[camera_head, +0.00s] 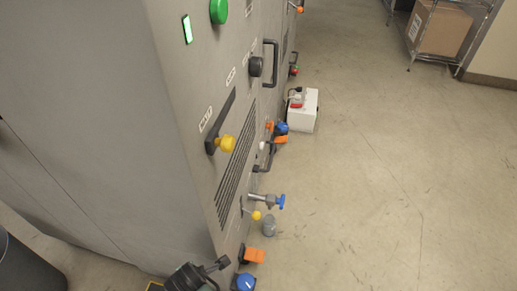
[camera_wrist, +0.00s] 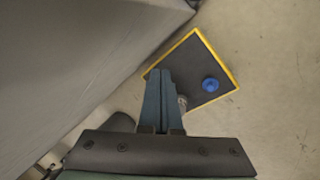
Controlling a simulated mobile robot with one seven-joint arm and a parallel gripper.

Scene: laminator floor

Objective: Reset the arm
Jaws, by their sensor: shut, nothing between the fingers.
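My gripper (camera_wrist: 158,72) shows in the wrist view with its two blue-grey fingers together and nothing between them. Its fingertips appear over the left corner of a dark mat with a yellow edge (camera_wrist: 222,61). A round blue knob (camera_wrist: 211,85) shows over the mat, to the right of the fingers and apart from them. In the head view, a dark jointed shape at the bottom edge, beside the cabinet's lower corner, may be part of my arm; I cannot tell its fingers there.
A tall grey machine cabinet (camera_head: 75,110) fills the left. Its side carries a yellow-knobbed lever (camera_head: 225,144), black handles, a blue-handled valve (camera_head: 281,201) and orange parts (camera_head: 254,255). A white box (camera_head: 304,112) stands beside it. Floor to the right is clear, up to a rack with a cardboard box (camera_head: 443,28).

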